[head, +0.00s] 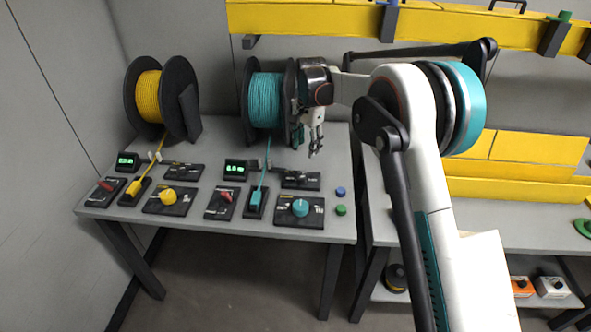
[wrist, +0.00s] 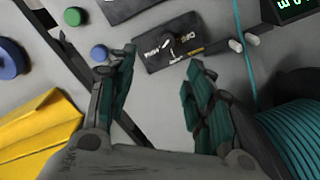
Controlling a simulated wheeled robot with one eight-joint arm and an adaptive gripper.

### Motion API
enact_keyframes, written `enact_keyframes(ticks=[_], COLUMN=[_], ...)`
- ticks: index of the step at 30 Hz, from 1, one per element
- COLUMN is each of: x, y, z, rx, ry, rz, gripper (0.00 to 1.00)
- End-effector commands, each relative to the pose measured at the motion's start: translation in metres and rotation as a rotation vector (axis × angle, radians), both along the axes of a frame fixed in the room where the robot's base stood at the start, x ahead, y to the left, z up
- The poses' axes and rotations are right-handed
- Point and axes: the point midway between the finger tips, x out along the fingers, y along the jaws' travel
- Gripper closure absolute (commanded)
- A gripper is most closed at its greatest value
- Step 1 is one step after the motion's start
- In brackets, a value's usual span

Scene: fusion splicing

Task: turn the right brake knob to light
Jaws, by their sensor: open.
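The right brake knob (wrist: 168,43) is a small black knob with a white mark. It sits on a dark panel (wrist: 150,62) with small white labels, too blurred to read surely; I cannot tell its setting. In the head view this panel (head: 301,181) lies on the table in front of the teal spool; its knob is too small to make out. My gripper (head: 316,151) hangs above and behind the panel, apart from it. In the wrist view my gripper (wrist: 160,68) is open and empty, its fingers on either side below the panel.
The teal spool (head: 264,100) stands close beside my gripper. A teal strand (head: 262,176) runs forward from it. A green-lit display (head: 236,169), a teal dial (head: 300,208), a red lever (head: 224,197) and blue (head: 340,191) and green (head: 341,210) buttons are nearby.

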Motion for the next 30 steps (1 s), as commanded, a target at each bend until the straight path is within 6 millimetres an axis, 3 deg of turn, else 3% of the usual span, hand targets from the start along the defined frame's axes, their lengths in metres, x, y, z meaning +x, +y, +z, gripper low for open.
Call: enact_keyframes(ticks=[11, 24, 30], x=[0.006, 0.008, 0.008], y=[0.010, 0.011, 0.012], z=[-0.036, -0.120, -0.145], rx=[-0.004, -0.004, -0.004], ry=[0.019, 0.019, 0.019], rz=[-0.024, -0.023, -0.023], gripper=[0.52, 0.52, 0.52])
